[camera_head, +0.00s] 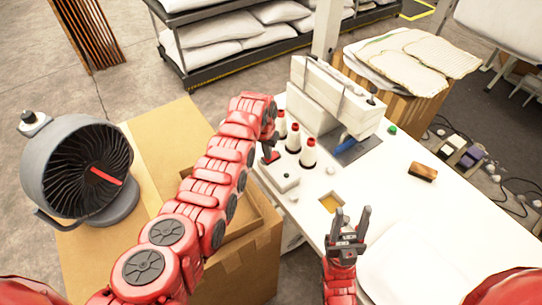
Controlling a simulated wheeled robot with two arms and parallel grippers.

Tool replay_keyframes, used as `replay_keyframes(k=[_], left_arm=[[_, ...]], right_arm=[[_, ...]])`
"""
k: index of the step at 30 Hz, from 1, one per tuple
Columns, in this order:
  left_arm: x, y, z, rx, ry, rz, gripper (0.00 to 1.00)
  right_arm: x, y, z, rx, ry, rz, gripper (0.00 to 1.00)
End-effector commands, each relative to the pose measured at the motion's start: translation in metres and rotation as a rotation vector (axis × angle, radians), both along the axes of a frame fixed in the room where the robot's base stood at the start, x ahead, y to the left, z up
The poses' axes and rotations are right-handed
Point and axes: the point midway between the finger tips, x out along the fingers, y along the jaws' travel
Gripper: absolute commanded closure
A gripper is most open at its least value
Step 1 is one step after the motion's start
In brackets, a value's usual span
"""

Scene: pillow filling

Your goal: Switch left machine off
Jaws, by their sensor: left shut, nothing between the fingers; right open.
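A white sewing machine (335,92) stands on the white table (400,200), with white-and-red thread cones (308,153) beside it. A pale box (285,180) sits on the table's left edge. My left arm reaches across from the lower left, and its gripper (270,153) is shut and empty, just above or at this box. I cannot tell if it touches, and any switch there is hidden or too small to see. A dark round fan (85,165) stands at the far left. My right gripper (350,226) is open and empty above the table's near edge.
A cardboard box (150,135) lies under and beside my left arm. A brown brush (423,173) and a small green item (392,129) lie on the table. A rack (225,58) of white pillows stands behind. The table's right middle is mostly clear.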

Motion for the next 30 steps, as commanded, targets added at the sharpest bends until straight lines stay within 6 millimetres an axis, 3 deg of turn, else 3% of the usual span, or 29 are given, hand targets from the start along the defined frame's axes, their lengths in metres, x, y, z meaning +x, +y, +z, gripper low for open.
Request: replay_keyframes(k=[22,30], left_arm=[[0.001,0.0,0.062,-0.001,-0.003,0.001,1.0],[0.0,0.0,0.069,0.0,0.001,0.0,1.0]], right_arm=[[0.0,0.0,0.012,0.0,0.0,0.0,0.5],[0.0,0.0,0.012,0.0,0.0,0.0,0.5]])
